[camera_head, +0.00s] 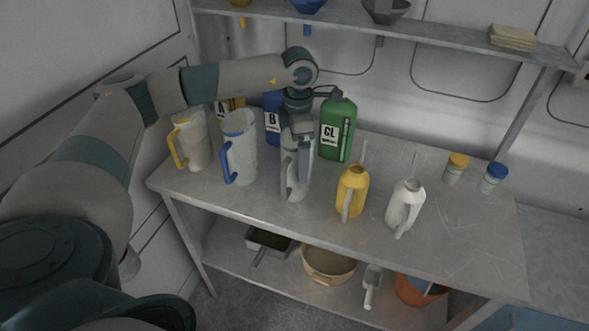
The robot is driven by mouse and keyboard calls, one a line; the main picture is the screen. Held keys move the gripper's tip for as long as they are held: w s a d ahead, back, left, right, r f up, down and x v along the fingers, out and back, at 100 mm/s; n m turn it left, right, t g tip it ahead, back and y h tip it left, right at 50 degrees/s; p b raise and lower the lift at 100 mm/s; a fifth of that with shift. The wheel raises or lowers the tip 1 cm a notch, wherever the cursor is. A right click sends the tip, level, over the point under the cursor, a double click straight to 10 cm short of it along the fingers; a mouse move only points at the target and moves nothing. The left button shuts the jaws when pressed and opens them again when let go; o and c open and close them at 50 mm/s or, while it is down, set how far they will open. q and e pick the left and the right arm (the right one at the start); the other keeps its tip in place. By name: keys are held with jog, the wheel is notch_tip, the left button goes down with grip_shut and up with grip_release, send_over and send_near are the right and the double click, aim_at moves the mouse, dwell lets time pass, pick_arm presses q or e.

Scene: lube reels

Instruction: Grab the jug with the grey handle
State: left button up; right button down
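A pale jug with a grey handle (292,184) stands upright on the metal workbench (452,215), in the middle of the row of jugs. My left arm reaches in from the left and bends down over this jug. My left gripper (299,155) points down at the jug and covers much of its upper part. The overlap hides the fingertips, so I cannot tell whether they are around the handle or touching it. My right gripper is not in view.
A blue-handled jug (241,150) and yellow-handled jug (194,142) stand to the left. A blue bottle (272,127) and green bottle (337,132) stand behind. A yellow can (353,194) and white can (403,210) stand to the right. A shelf (445,38) runs above.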

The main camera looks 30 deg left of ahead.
pick_arm(q)
jog(key=c, duration=1.4)
jog(key=shift+r, duration=0.15)
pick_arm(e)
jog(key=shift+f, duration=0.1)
